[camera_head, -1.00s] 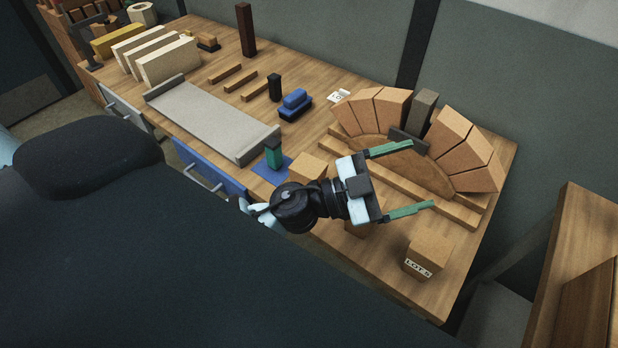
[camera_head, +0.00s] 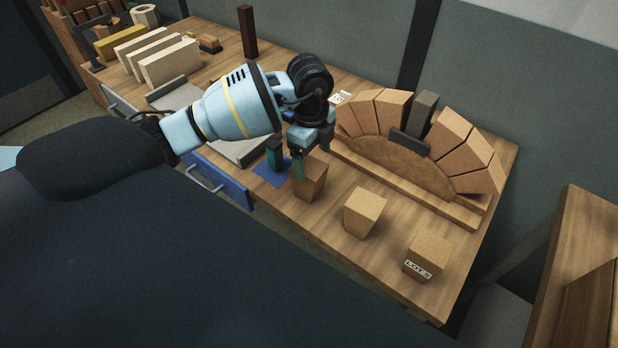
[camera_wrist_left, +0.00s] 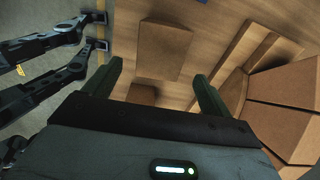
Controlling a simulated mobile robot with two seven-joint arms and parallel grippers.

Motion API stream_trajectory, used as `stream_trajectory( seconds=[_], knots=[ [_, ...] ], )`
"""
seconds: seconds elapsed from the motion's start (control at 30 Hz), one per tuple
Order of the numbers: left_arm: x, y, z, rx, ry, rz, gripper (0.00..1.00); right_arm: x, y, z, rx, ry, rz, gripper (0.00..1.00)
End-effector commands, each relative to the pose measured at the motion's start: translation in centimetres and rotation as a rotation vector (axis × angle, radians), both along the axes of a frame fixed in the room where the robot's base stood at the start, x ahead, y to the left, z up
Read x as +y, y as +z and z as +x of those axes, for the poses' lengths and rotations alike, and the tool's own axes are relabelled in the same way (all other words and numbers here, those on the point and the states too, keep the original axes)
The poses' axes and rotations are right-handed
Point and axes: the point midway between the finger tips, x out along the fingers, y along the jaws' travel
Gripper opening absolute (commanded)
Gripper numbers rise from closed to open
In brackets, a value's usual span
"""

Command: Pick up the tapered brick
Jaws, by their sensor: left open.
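A tan tapered brick (camera_head: 310,184), narrower at its base, stands on the bench. A second tapered tan brick (camera_head: 364,212) stands to its right, and a tan block with a printed label (camera_head: 425,257) stands nearer the front right corner. My left gripper (camera_head: 311,164) points down at the first brick, with its green fingers open. One finger shows at the brick's left side; contact cannot be told. In the left wrist view a brick (camera_wrist_left: 163,50) lies ahead between the open fingers (camera_wrist_left: 157,72), and another brick face (camera_wrist_left: 142,93) is partly hidden by the gripper body.
A brick arch on a wooden form (camera_head: 400,155) stands behind the bricks, with a wooden rail (camera_head: 405,188) in front. A green-and-black stamp-like object (camera_head: 274,153) stands on a blue mat (camera_head: 268,172) left of the gripper.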

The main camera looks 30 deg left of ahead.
Motion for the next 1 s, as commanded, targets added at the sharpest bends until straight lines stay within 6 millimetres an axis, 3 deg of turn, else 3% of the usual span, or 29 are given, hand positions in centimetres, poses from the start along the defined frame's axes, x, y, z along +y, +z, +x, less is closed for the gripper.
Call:
stream_trajectory(
  seconds=[0.1,0.27,0.5,0.7,1.0],
  knots=[
    [1.2,0.4,0.1,0.009,0.036,0.049,0.84,0.1,0.0,0.0,0.000,-0.002,0.002,0.80],
    [1.3,0.2,0.1,0.011,0.039,0.052,0.84,0.2,0.0,0.0,0.001,-0.006,0.006,0.80],
    [1.2,-2.0,0.0,0.014,0.037,0.049,0.84,0.4,-0.3,-0.2,0.007,-0.011,0.010,0.80],
    [1.2,-2.5,0.0,0.011,0.035,0.049,0.84,0.4,-0.2,-0.2,0.007,-0.011,0.010,0.80],
    [1.1,-6.4,-0.1,0.014,0.036,0.048,0.84,0.3,-0.3,-0.2,0.008,-0.008,0.008,0.80]
  ],
)
